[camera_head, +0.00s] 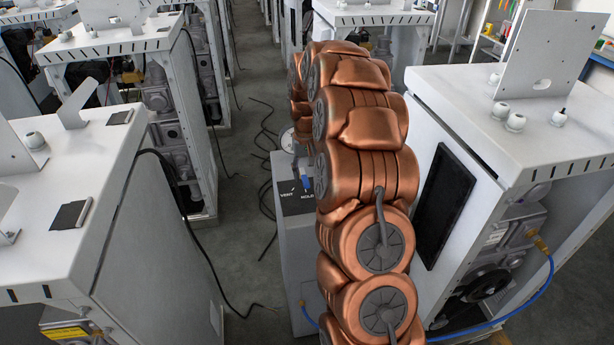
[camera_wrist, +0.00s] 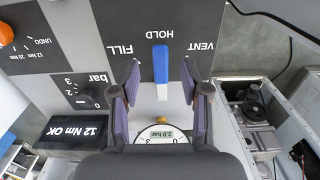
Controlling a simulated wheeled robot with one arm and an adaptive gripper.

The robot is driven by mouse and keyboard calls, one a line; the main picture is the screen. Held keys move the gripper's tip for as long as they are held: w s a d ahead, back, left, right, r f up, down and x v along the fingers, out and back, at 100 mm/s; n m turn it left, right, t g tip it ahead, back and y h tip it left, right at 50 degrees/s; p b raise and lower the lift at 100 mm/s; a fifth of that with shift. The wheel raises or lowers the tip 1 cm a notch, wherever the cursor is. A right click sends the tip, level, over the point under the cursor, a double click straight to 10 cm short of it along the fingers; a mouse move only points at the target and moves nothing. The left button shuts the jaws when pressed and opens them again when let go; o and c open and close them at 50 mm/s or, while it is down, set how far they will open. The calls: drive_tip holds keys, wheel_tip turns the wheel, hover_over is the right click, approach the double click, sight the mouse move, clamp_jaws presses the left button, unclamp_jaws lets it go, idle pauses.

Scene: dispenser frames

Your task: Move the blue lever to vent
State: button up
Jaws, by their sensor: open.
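The blue lever (camera_wrist: 160,64) is in the wrist view, on a dark panel (camera_wrist: 215,14) whose lettering appears upside down. It points straight at HOLD, with VENT to the right and FILL to the left in the picture. My gripper (camera_wrist: 160,72) is open, with one finger on each side of the lever and a visible gap to each. I cannot tell how close the fingers are in depth. In the head view the blue lever (camera_head: 306,182) is a small patch beside my copper-coloured arm, which hides part of the panel.
A round gauge (camera_wrist: 162,136) reading 2.0 bar sits by the lever's base. A bar knob (camera_wrist: 84,101) and a "12 Nm OK" display (camera_wrist: 72,131) are at left. White dispenser frames (camera_head: 540,105) stand close on the right, others left. Loose black cables lie in the aisle.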

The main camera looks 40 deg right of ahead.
sight(304, 181)
drive_tip(key=shift+f+p, duration=0.3)
drive_tip(key=shift+f, duration=1.15)
clamp_jaws()
